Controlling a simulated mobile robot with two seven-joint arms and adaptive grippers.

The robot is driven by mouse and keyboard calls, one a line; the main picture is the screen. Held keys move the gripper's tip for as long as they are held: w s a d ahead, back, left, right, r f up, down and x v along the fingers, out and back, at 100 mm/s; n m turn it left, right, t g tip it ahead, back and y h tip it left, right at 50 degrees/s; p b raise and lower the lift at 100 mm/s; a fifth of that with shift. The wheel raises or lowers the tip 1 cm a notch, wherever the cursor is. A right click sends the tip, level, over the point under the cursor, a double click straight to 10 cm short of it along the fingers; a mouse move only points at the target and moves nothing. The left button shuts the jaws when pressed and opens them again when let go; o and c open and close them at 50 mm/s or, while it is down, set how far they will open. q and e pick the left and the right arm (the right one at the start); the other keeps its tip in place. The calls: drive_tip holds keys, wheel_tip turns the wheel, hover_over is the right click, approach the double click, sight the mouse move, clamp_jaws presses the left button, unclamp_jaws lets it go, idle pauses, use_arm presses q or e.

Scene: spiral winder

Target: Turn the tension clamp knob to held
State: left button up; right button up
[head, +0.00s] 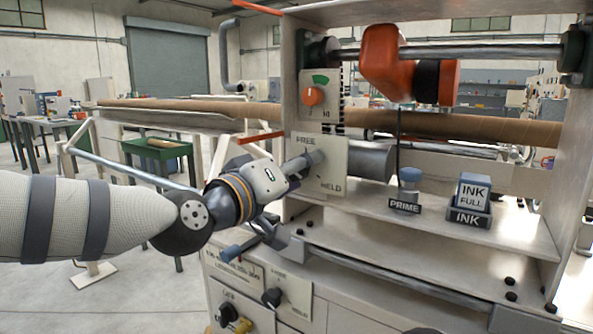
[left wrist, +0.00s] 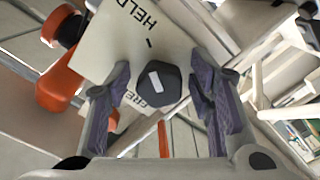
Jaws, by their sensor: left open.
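My left gripper (head: 306,162) is at the FREE/HELD plate (head: 332,168) on the machine's front and hides the plate's knob in the head view. In the left wrist view, the dark faceted knob (left wrist: 158,88) with a white pointer bar lies between the two open fingers, with a gap on each side. In that view the plate (left wrist: 120,40) shows HELD above the knob and FREE below it, partly covered by the knob. A short black tick stands between the knob and HELD.
A lower panel has a second black knob (head: 271,297) beside small lettering. A blue lever (head: 240,246) juts out below my gripper. To the right are the PRIME button (head: 408,180) and INK block (head: 472,195). An orange-red part (head: 388,65) hangs above.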

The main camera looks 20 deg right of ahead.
use_arm(q)
drive_tip(key=v, duration=1.2)
